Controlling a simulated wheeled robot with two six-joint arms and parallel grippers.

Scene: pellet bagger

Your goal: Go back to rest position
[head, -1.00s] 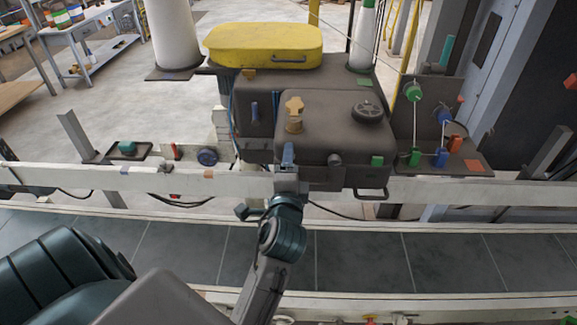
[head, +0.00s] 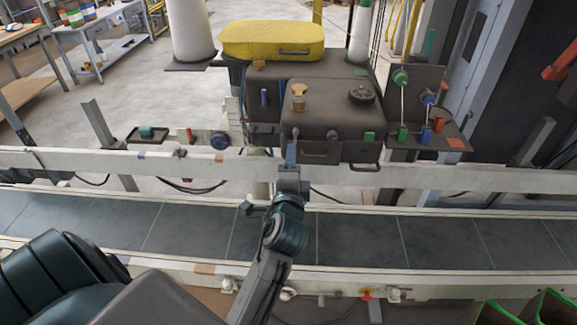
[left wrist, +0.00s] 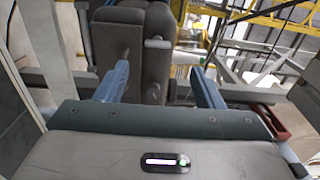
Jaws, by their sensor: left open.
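My left gripper (head: 291,155) is at the middle of the head view, its arm coming up from below across the conveyor belt. Its blue fingertips point toward the front of the dark bagger machine (head: 330,105). In the left wrist view the two blue fingers (left wrist: 160,85) are spread apart with nothing between them. The dark machine body (left wrist: 130,40) shows beyond the fingers. I cannot tell from these views whether the fingers touch the machine. My right gripper is not in view.
The conveyor belt (head: 375,240) runs across below the machine, with a pale rail (head: 420,178) behind it. A yellow lid (head: 270,38) tops the machine. Blue and green knobs (head: 401,77) stand on its right side. Green bins (head: 545,308) show at the lower right.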

